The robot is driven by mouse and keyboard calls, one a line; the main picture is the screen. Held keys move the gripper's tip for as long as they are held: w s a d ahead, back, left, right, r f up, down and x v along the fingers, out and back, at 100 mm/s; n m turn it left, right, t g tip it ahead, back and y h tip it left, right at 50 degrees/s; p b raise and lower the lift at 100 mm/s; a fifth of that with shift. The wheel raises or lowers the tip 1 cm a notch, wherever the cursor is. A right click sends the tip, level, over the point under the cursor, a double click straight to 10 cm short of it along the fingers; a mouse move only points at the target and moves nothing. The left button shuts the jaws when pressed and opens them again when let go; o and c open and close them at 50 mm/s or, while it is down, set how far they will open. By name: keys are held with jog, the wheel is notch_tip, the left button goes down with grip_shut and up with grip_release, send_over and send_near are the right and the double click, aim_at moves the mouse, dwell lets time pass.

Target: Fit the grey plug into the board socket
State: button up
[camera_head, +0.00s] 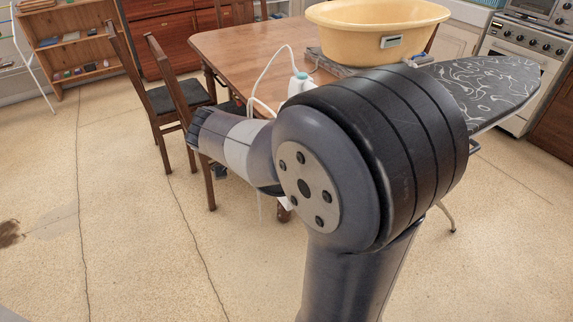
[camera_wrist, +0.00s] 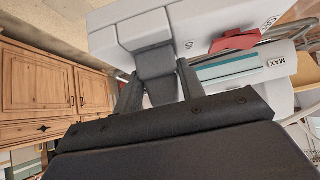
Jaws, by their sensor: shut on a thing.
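In the wrist view my gripper (camera_wrist: 158,82) is shut on a dark grey plug (camera_wrist: 156,62), one black finger on each side of it. The plug's far end meets a pale grey block (camera_wrist: 145,29) on a white housing (camera_wrist: 205,28). I take this block to be the board socket; no socket holes show. I cannot tell whether the plug is inside it or only against it. A red switch (camera_wrist: 234,41) sits on the housing to the right of the plug, beside an "ON" mark. My gripper is hidden behind my arm in the head view.
A patterned ironing board (camera_head: 492,88) stands at the right. A white cord (camera_head: 262,72) rises near a white and teal object (camera_head: 299,82). Wooden chairs (camera_head: 178,92) stand left; the floor (camera_head: 130,220) front left is clear.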

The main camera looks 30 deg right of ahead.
jog(key=shift+f+b, duration=0.5)
jog(key=o, duration=1.1)
jog(key=shift+o, duration=0.2)
jog(key=v, duration=1.1)
jog(key=shift+p, duration=0.4)
jog(key=shift+d, duration=0.1)
jog(key=x, duration=1)
jog(key=shift+d+f+b, duration=0.1)
jog(key=shift+f+b, duration=0.1)
jog(key=shift+b, duration=0.2)
jog(key=shift+d, duration=0.2)
jog(key=shift+r+p, duration=0.35)
jog(key=shift+p, duration=0.3)
